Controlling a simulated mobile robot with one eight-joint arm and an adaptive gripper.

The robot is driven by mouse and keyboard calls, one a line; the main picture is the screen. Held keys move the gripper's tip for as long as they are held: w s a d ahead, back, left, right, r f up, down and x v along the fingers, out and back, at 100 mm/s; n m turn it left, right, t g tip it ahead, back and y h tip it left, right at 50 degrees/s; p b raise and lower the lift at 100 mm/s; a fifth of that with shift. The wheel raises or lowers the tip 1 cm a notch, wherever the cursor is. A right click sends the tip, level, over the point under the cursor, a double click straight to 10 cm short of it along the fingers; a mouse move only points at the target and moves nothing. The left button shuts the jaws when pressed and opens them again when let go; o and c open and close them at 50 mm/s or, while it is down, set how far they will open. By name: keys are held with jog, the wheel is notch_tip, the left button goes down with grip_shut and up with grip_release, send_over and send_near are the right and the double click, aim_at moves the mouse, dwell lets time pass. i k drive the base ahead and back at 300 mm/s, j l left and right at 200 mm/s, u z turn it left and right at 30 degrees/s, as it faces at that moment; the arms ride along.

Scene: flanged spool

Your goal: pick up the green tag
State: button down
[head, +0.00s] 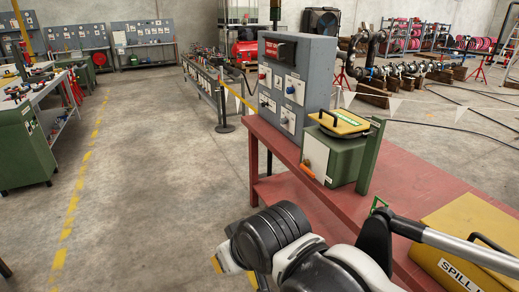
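A small green piece (378,204) shows above the black bend of my arm, against the red bench; it looks like an open frame or hook. My arm hides what is below it, and I cannot tell for sure that it is the green tag. My arm crosses the lower right of the head view, in front of the bench. I cannot make out gripper fingers, and nothing held is visible.
The red bench (405,180) carries a grey control panel (296,90), a green box with a yellow lid (338,150), and a yellow spill case (470,240). Pipework (385,65) stands behind. The concrete aisle (150,190) on the left is clear.

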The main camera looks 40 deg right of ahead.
aim_at(374, 207)
jog(key=i+j+z, duration=0.2)
jog(key=i, duration=0.3)
jog(key=i+j+z, duration=0.2)
jog(key=i, duration=0.3)
jog(key=i+j+z, duration=0.2)
jog(key=i+j, duration=0.15)
jog(key=i+j+z, duration=0.1)
jog(key=z, duration=2.65)
jog(key=k+z, duration=0.1)
jog(key=z, duration=0.25)
jog(key=k+z, duration=0.1)
jog(key=z, duration=0.6)
jog(key=k+l, duration=0.05)
jog(key=l, duration=0.05)
